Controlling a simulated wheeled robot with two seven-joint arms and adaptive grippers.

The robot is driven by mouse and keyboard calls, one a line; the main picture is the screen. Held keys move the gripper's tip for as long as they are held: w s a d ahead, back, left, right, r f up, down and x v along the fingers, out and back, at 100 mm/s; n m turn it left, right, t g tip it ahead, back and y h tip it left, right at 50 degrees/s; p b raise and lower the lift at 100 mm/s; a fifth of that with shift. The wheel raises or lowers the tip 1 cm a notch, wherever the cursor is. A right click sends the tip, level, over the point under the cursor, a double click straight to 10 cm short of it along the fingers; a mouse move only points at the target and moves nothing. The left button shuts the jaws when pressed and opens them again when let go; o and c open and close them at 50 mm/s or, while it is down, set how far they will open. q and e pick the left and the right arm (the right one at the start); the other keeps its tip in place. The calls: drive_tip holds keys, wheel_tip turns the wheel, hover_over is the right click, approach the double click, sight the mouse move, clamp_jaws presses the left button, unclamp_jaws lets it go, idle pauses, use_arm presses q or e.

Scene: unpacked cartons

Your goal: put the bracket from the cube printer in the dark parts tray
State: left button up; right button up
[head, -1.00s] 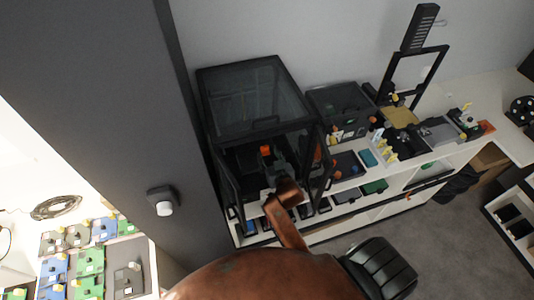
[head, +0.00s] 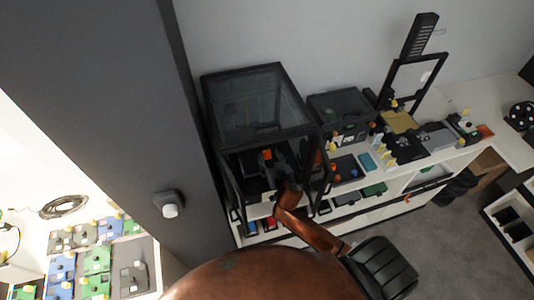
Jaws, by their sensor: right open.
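The cube printer (head: 262,130) is the black-framed box with clear panels, left on the white bench, its front open. My right gripper (head: 270,170) is at the printer's open front, reaching inside, with its jaws open. A small orange part (head: 267,154) shows inside, just beyond the gripper; I cannot tell whether it is the bracket or touches the fingers. My left gripper is not in view.
A lower dark printer (head: 340,107) and a tall open-frame printer (head: 412,80) stand farther right. The printer's open door (head: 321,172) stands between my arm and the dark tray. A grey pillar (head: 110,110) is at left. Open floor (head: 440,230) lies in front right.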

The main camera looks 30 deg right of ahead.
sight(267, 152)
drive_tip(key=shift+p+x, duration=0.3)
drive_tip(key=shift+x, duration=1.55)
drive_tip(key=shift+s, duration=0.1)
drive_tip(key=shift+c, duration=0.2)
drive_tip(key=c, duration=0.9)
drive_tip(key=shift+r, duration=0.1)
